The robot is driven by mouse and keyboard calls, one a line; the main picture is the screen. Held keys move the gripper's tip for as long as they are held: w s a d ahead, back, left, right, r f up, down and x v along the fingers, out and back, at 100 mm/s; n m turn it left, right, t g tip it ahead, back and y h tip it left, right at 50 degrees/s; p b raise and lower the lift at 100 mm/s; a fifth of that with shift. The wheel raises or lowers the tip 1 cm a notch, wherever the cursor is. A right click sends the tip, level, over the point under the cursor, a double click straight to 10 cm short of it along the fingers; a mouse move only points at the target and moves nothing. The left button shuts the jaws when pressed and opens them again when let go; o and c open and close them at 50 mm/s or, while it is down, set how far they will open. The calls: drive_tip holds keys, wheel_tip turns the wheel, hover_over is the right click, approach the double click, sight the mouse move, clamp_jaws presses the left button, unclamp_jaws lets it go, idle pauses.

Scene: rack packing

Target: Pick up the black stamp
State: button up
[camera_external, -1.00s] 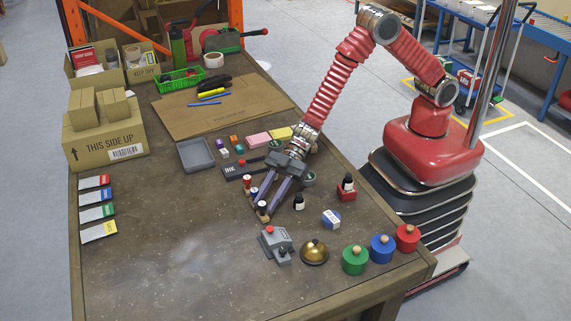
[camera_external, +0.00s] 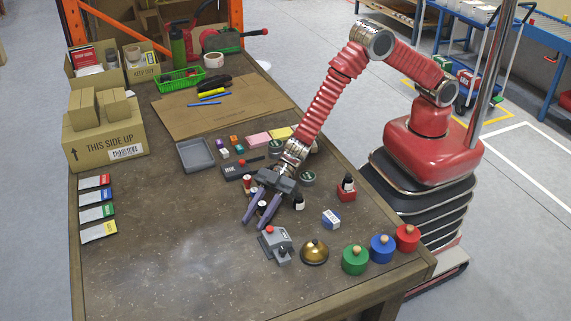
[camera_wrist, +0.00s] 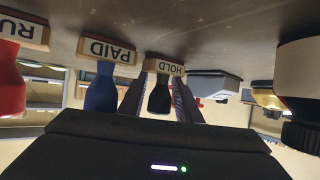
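The black stamp (camera_wrist: 159,99), labelled HOLD, stands on the table between the two fingers of my gripper (camera_wrist: 160,82) in the wrist view, which is upside down. A gap shows between its handle and each finger, so my gripper is open around it. In the external view the stamp (camera_external: 262,206) is partly hidden by the fingers of my low gripper (camera_external: 255,222). The blue PAID stamp (camera_wrist: 101,92) and the red stamp (camera_wrist: 10,82) stand in a row beside it.
A grey device with a red button (camera_external: 276,243) and a brass bell (camera_external: 315,252) stand in front. A small dark bottle (camera_external: 299,203) stands right of my gripper. An ink pad (camera_external: 236,171) lies behind. The table's left middle is clear.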

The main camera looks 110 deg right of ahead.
drive_tip(key=shift+w+a+f, duration=0.15)
drive_tip(key=shift+w, duration=0.15)
drive_tip(key=shift+c, duration=0.3)
clamp_jaws()
